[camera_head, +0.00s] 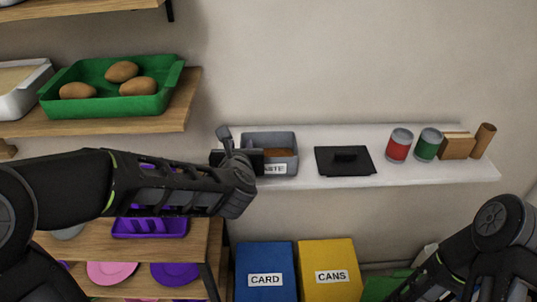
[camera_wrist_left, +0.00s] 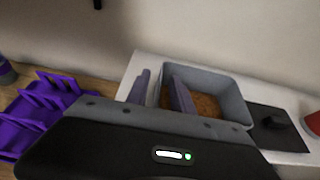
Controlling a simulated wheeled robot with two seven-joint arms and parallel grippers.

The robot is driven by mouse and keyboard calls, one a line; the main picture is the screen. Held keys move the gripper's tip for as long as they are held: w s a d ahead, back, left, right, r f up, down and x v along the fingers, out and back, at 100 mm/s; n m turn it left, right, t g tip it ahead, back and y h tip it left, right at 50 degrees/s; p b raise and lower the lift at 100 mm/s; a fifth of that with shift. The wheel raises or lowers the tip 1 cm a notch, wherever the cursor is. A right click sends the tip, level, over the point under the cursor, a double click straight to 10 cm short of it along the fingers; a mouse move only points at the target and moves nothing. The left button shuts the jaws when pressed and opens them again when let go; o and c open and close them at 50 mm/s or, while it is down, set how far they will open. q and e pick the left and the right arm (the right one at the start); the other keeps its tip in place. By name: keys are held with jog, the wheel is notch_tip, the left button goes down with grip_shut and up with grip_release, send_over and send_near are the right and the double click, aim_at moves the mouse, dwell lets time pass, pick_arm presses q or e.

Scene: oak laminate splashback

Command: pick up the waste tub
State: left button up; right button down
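The waste tub (camera_head: 289,166) is a grey open box with a white label, standing on the white wall shelf with brown contents inside. It also shows in the left wrist view (camera_wrist_left: 236,103). My left gripper (camera_head: 236,146) is at the tub's left end. In the left wrist view its two fingers (camera_wrist_left: 160,91) stand apart, one outside the tub's left wall and one inside, with the wall between them. Gaps show beside the wall, so it looks open. The right arm shows at the lower right of the head view, but its fingers do not.
A black lid (camera_head: 330,166) lies on the white shelf (camera_head: 400,177) right of the tub. Further right are a red can (camera_head: 399,147), a green can (camera_head: 427,145) and wooden items. Blue (camera_head: 265,262) and yellow (camera_head: 331,255) bins stand below. A purple rack (camera_wrist_left: 30,123) is at left.

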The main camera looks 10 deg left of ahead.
pick_arm(q)
jog(key=shift+w+a+f, duration=0.15)
jog(key=shift+w+f, duration=0.15)
jog(key=shift+w, duration=0.35)
grip_shut()
jog(key=shift+r, duration=0.1)
dwell(1.3)
